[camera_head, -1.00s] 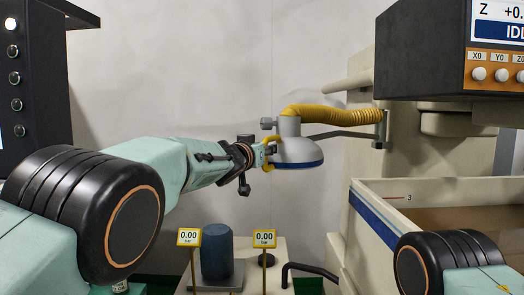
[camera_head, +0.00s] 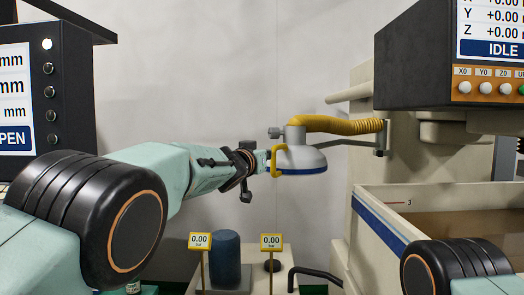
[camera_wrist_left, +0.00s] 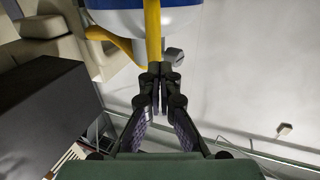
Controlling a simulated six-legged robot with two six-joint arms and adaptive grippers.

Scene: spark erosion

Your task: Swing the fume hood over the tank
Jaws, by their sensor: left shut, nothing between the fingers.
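The fume hood (camera_head: 302,158) is a pale grey dome with a blue rim, at the end of a jointed arm (camera_head: 350,143) with a yellow corrugated hose (camera_head: 345,125). A yellow handle (camera_head: 278,161) is on its left side. My left gripper (camera_head: 268,163) is shut and empty, its tips right at the handle. In the left wrist view the shut fingers (camera_wrist_left: 160,78) point at the yellow handle bar (camera_wrist_left: 153,35); I cannot tell whether they touch it. The tank (camera_head: 395,210), cream with a blue stripe, stands to the right of the hood. My right gripper is out of view.
A dark control console (camera_head: 45,90) stands at left and a display panel (camera_head: 450,65) hangs at upper right. Two gauge signs (camera_head: 200,241) and a blue cylinder (camera_head: 226,255) stand low in the middle. The wall behind the hood is clear.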

